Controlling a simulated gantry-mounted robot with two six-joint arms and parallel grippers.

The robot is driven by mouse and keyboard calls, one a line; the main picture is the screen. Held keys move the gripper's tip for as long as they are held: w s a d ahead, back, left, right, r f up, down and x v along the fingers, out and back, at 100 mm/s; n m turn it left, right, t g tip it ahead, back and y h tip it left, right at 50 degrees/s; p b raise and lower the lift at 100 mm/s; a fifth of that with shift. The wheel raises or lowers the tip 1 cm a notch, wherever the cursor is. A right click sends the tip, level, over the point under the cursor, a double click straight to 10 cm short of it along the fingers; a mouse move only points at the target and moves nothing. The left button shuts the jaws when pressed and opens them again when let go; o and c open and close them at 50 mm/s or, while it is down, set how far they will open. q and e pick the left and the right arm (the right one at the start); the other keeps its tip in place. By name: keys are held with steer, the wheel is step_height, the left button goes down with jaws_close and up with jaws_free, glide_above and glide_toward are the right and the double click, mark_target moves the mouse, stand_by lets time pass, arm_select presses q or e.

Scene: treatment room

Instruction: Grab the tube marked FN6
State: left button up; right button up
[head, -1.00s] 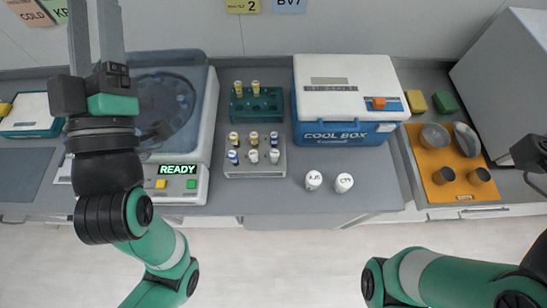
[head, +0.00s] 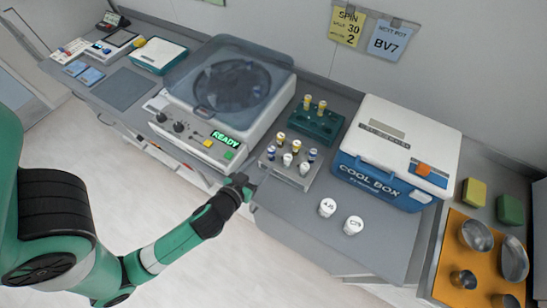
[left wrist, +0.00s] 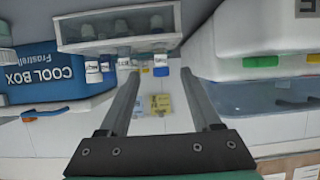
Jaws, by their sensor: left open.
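Several capped tubes (head: 288,159) stand in a grey rack (head: 268,171) on the counter; caps look white, yellow and blue. Two yellow-capped tubes (head: 307,102) stand in a green rack (head: 327,127) behind it. Two white-capped tubes, which seem marked AJ5 (head: 327,207) and C79 (head: 353,225), stand on the counter in front. I cannot read FN6 on any tube. My left gripper (head: 247,187) is just left of the grey rack, open and empty. In the left wrist view its fingers (left wrist: 160,78) point toward the inverted-looking rack (left wrist: 120,42) and a blue-ended tube (left wrist: 161,65). My right gripper is out of view.
The centrifuge (head: 228,95) with its READY display is left of the racks. A blue-and-white cool box (head: 390,155) stands to the right. An orange mat (head: 452,250) with metal bowls and cups lies farther right. Notes (head: 347,27) hang on the wall.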

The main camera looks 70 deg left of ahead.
mark_target(270, 155)
arm_select(q)
steer(key=x, duration=0.9)
steer(key=shift+s, duration=0.1)
jaws_close()
